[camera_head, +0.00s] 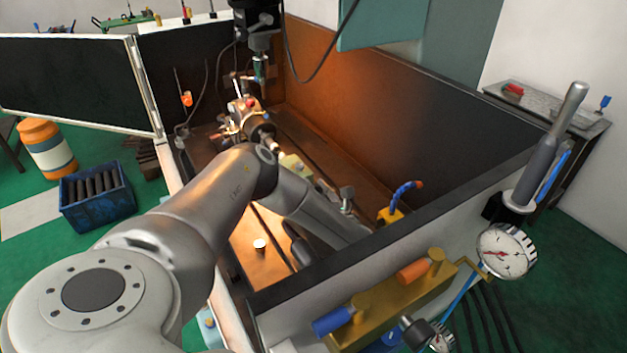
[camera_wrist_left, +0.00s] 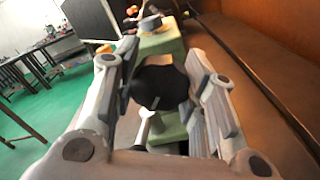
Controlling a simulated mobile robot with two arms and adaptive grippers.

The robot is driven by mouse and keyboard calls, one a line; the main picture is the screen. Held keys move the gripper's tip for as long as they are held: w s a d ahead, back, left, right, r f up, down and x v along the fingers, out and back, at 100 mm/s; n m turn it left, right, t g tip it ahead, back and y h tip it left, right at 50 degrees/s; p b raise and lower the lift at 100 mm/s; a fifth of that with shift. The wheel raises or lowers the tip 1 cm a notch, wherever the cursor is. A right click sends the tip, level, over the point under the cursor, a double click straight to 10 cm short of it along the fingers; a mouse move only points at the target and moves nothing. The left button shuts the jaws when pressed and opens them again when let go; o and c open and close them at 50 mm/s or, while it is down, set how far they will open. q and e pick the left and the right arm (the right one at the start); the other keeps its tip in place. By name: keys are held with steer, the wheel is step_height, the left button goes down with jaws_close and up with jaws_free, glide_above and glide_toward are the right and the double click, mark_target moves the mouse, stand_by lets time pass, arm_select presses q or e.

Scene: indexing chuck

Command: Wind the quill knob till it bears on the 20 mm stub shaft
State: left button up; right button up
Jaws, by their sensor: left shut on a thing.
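The black quill knob (camera_wrist_left: 160,84) sits between the fingers of my left gripper (camera_wrist_left: 163,88) in the left wrist view, at the near end of the green tailstock (camera_wrist_left: 163,46). The gripper is shut on the knob. In the head view, part of the left gripper (camera_head: 343,193) shows past my forearm, which hides the knob. The pale tailstock top (camera_head: 294,165) shows above the forearm. A short pale shaft end (camera_head: 275,146), seemingly the stub shaft, points from the chuck (camera_head: 257,128) toward the tailstock. Whether the tailstock touches it cannot be told.
The machine's front wall (camera_head: 400,225) and orange back panel (camera_head: 360,85) enclose the bed. A small white cup (camera_head: 260,245) stands on the bed floor. A yellow block with a blue hose (camera_head: 392,213) is to the right. A dial gauge (camera_head: 506,251) hangs outside the front wall.

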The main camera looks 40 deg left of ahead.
arm_select(q)
steer(key=m+p, duration=0.2)
steer(key=m, duration=0.4)
steer(key=m+p, duration=0.2)
steer(key=m, duration=0.4)
steer(key=shift+m, duration=0.4)
steer(key=m+p, duration=0.2)
steer(key=m, duration=0.4)
steer(key=m+p, duration=0.1)
steer(key=m, duration=0.5)
steer(key=shift+f+m, duration=0.1)
steer(key=shift+m, duration=0.2)
steer(key=m, duration=0.4)
steer(key=shift+m+p, duration=0.3)
steer(key=shift+p, duration=0.1)
steer(key=m, duration=0.5)
steer(key=shift+s, duration=0.1)
steer(key=m, duration=0.5)
steer(key=shift+m, duration=0.4)
steer(key=m, duration=0.4)
steer(key=shift+m, duration=0.4)
steer(key=shift+m, duration=0.3)
